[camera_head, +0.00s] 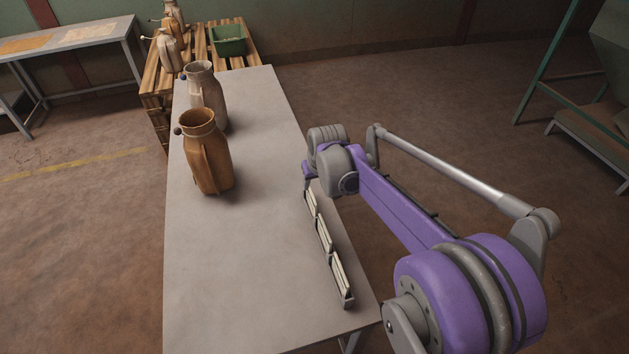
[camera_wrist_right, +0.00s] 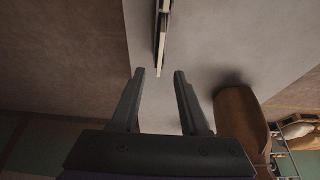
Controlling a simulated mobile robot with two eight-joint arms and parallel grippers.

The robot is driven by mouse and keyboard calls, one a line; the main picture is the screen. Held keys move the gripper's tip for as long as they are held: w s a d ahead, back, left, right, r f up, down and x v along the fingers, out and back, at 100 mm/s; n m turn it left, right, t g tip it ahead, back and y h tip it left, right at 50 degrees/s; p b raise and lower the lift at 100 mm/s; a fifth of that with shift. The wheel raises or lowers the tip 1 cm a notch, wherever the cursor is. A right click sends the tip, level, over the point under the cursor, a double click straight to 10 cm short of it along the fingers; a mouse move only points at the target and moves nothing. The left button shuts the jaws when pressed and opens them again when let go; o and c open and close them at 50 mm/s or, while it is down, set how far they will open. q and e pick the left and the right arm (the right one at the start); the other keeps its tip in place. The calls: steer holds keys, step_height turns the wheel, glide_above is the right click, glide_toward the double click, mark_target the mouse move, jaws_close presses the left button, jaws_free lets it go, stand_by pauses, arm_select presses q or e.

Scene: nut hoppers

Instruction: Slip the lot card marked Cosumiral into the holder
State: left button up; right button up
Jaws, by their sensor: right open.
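Pale cards (camera_head: 324,235) stand on edge in a dark narrow rack (camera_head: 347,303) along the right edge of the grey table. No marking can be read, so I cannot tell which card is Cosumiral. The rack's end also shows in the right wrist view (camera_wrist_right: 162,30). My right gripper (camera_wrist_right: 159,75) is open and empty, its fingertips just short of the rack's end in that view; in the head view my own wrist hides its fingers. An orange-brown hopper (camera_head: 207,160) and a paler hopper (camera_head: 209,92) stand upright on the table. No card holder can be made out on them.
The table (camera_head: 250,270) is clear left of the rack. Behind it, a wooden pallet (camera_head: 152,95) bears more hoppers (camera_head: 168,50) and a green crate (camera_head: 229,42). A side table (camera_head: 75,43) is at far left, and a green-framed stand (camera_head: 590,135) at right.

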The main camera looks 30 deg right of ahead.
mark_target(311, 193)
steer(key=x, duration=0.9)
steer(key=shift+w+f+b, duration=0.2)
steer(key=shift+f+b, duration=0.1)
steer(key=shift+b, duration=0.1)
jaws_close()
steer(key=shift+r, duration=0.2)
steer(key=shift+r+p, duration=2.4)
steer(key=shift+r, duration=1.2)
steer(key=shift+a, duration=0.1)
steer(key=w+a, duration=0.2)
steer(key=a, duration=0.7)
steer(key=shift+a, duration=0.3)
